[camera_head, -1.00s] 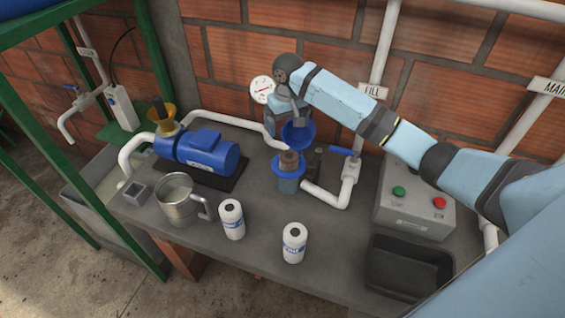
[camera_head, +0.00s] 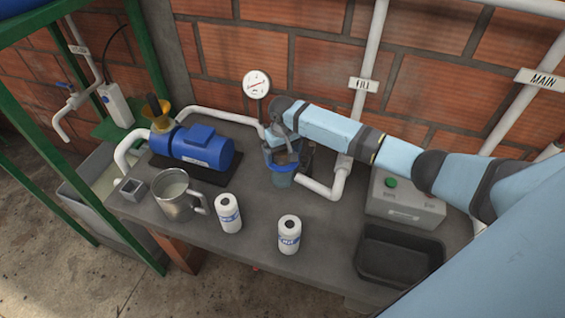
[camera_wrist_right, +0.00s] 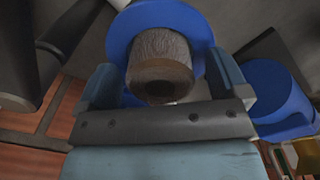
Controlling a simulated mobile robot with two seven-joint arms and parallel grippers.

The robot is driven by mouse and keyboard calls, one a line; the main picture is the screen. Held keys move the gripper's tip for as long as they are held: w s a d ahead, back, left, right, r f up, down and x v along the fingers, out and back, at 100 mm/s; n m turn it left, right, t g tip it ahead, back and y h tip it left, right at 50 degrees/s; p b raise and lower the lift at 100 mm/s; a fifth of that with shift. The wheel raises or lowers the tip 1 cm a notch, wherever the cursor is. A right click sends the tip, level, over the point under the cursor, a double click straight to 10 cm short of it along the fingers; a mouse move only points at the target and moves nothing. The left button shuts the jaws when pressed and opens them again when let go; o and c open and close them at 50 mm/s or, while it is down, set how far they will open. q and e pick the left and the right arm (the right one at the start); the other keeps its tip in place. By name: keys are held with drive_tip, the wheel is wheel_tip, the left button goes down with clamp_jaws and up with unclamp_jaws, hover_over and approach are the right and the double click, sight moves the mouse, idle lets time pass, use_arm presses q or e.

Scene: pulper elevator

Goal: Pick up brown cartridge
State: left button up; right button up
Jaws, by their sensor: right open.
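The brown cartridge (camera_wrist_right: 162,58) is a short, hollow-ended cylinder, standing out of a blue-rimmed housing (camera_wrist_right: 127,28) in the right wrist view. In the head view the cartridge (camera_head: 285,158) is partly covered by my right gripper, above the housing's blue rim (camera_head: 284,169). My right gripper (camera_wrist_right: 166,80) is open, with one finger on each side of the cartridge and gaps visible between. In the head view my right gripper (camera_head: 281,146) is right over the housing. My left gripper is out of view.
A blue pump (camera_head: 196,148) stands left. Two white bottles (camera_head: 229,213) and a black tray (camera_head: 398,258) are nearer the front.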

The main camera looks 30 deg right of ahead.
drive_tip(key=c, duration=1.3)
drive_tip(key=shift+c, duration=0.2)
drive_tip(key=shift+r, duration=0.2)
